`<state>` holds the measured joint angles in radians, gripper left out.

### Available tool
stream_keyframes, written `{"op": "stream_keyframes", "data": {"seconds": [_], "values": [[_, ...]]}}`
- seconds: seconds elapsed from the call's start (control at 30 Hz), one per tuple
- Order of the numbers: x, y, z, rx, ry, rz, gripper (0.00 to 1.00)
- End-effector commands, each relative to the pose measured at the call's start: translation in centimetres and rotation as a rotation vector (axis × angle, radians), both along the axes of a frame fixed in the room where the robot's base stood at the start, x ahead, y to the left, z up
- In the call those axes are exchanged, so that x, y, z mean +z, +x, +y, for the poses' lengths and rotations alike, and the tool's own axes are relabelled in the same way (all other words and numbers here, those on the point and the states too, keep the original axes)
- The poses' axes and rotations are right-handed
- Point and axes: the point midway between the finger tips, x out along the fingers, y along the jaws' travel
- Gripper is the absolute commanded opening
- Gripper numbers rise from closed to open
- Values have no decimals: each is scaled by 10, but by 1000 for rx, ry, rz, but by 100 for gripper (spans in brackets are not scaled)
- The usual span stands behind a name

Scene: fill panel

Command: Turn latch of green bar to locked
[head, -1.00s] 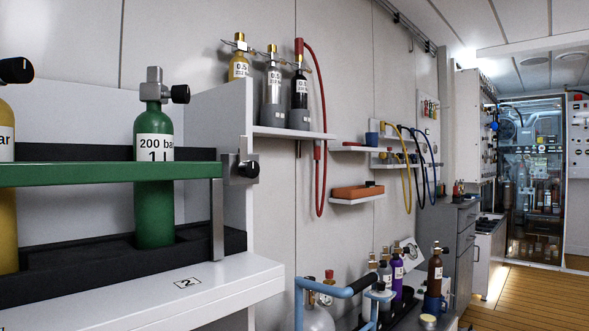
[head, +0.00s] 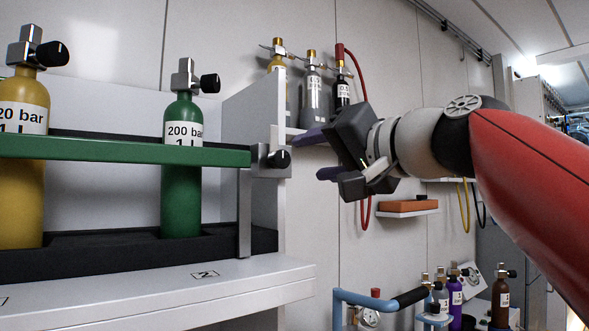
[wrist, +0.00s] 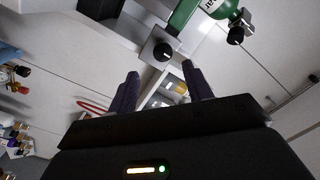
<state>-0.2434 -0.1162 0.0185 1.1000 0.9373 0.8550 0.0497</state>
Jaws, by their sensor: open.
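The green bar (head: 110,148) runs level across the front of the bottle rack in the head view. Its right end meets the latch, a grey metal block (head: 262,168) with a black knob (head: 279,159) on the side panel's front edge. The latch also shows in the wrist view, its dark knob (wrist: 163,52) bearing a white line. My gripper (head: 312,155) is open and empty, just right of the latch and apart from it. Its purple fingers (wrist: 161,82) point toward the latch. Whether the latch is locked I cannot tell.
A green bottle (head: 182,200) and a yellow bottle (head: 25,205) stand behind the bar. A shelf with small bottles (head: 312,80) and a red hose is behind my gripper. A blue rail (head: 370,302) is below right. The white ledge (head: 150,285) before the rack is clear.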

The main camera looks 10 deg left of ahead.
Motion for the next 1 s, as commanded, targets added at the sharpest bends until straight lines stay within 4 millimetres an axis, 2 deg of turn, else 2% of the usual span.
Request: {"op": "stream_keyframes", "data": {"seconds": [0.1,0.5,0.87,0.9,1.0], "values": [[5,6,10,9,10,-4,50],[5,41,56,8,8,-4,50],[4,45,63,6,8,-5,50],[4,45,63,6,8,-5,49],[4,45,62,6,8,-5,36]]}}
